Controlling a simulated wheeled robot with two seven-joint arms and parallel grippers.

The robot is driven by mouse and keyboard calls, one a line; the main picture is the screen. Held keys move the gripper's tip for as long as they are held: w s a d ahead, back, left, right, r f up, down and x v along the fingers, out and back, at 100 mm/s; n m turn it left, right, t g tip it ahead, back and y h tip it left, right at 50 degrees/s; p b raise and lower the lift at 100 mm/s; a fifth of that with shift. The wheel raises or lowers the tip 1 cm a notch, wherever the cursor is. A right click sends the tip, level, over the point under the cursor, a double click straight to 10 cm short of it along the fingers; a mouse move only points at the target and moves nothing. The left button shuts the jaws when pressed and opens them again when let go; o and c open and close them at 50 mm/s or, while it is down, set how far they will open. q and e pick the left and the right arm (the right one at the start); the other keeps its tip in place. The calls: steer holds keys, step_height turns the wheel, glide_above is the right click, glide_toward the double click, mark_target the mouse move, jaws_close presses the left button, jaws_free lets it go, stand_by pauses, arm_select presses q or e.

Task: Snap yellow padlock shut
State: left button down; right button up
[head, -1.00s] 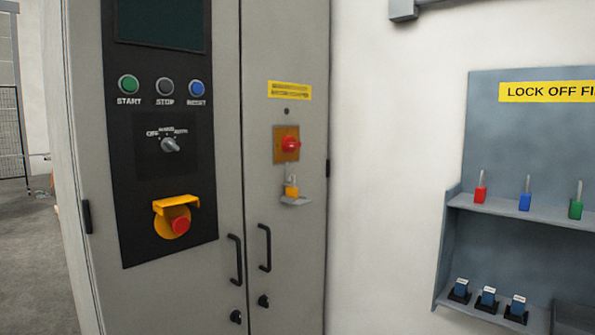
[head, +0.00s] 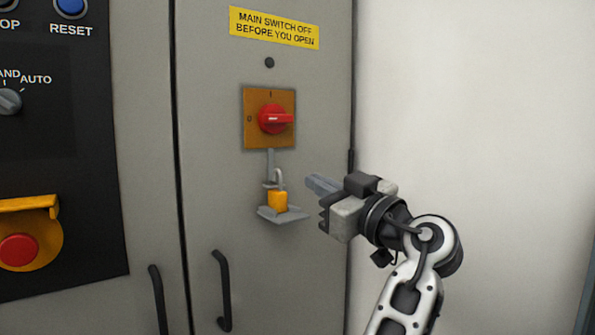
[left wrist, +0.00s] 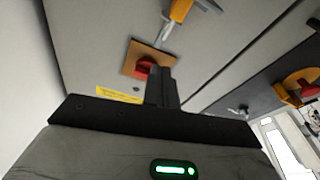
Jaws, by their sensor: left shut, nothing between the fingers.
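The yellow padlock (head: 278,201) stands upright on a small grey shelf (head: 283,215) on the cabinet door. Its grey shackle (head: 279,178) points up beside a thin hasp bar (head: 270,163) below the red switch (head: 275,119). I cannot tell whether the shackle is seated in the body. My left gripper (head: 312,184) is shut and empty, to the right of the padlock and apart from it. In the left wrist view its fingers (left wrist: 161,88) partly cover the switch (left wrist: 144,66), and the padlock (left wrist: 181,10) is cut off at the top edge. My right gripper is not in view.
The switch's red handle lies level on an orange plate (head: 250,140). Black door handles (head: 222,290) stand out below left. A control panel with a red emergency button (head: 18,251) is at the left. The wall at the right is bare.

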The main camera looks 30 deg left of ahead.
arm_select(q)
steer(key=p+x, duration=0.1)
steer(key=x, duration=0.8)
steer(key=shift+s+p, duration=0.15)
steer(key=shift+p, duration=0.25)
steer(key=shift+w+a, duration=0.2)
steer(key=shift+a, duration=0.3)
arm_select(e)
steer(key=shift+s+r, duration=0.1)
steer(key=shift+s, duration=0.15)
